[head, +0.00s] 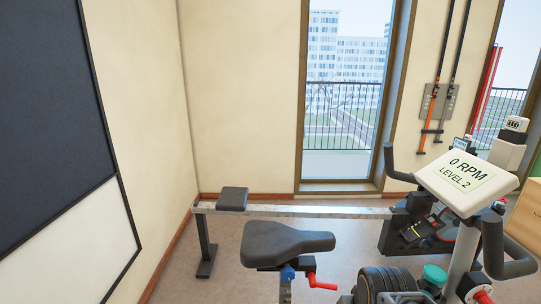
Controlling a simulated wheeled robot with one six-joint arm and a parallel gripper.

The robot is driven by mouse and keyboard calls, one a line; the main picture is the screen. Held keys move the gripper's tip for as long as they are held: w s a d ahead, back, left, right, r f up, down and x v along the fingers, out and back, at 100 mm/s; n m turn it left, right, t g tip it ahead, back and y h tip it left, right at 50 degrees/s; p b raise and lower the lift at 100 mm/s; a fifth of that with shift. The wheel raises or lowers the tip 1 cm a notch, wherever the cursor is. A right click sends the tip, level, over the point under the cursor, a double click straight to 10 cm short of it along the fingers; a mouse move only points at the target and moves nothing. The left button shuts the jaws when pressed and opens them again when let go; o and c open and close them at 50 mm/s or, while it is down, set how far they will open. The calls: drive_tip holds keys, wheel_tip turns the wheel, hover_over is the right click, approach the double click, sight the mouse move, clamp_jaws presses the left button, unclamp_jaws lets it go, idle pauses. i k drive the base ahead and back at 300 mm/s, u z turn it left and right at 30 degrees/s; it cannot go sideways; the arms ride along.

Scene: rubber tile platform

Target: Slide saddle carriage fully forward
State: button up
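The black saddle (288,242) of an exercise bike is in the lower middle of the head view, its nose toward the right. Under it a blue part (287,273) and a red lever (318,282) show. The carriage under the saddle is mostly hidden by the saddle and cut by the lower picture edge, so its place along its travel cannot be read. A clear gap lies between the saddle nose and the bike's console (462,177), which reads 0 RPM, LEVEL 2. My gripper is not in view.
Bike handlebars (512,252) and a dark ribbed housing (385,282) stand at the lower right. Behind the saddle runs a rower's rail (310,210) with a dark seat (233,198). Bare floor (215,285) lies left of the saddle, toward the wall with the dark board (45,100).

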sight(294, 263)
drive_tip(key=z, duration=1.55)
drive_tip(key=k, duration=0.85)
drive_tip(key=u, duration=1.3)
drive_tip(key=i, duration=0.5)
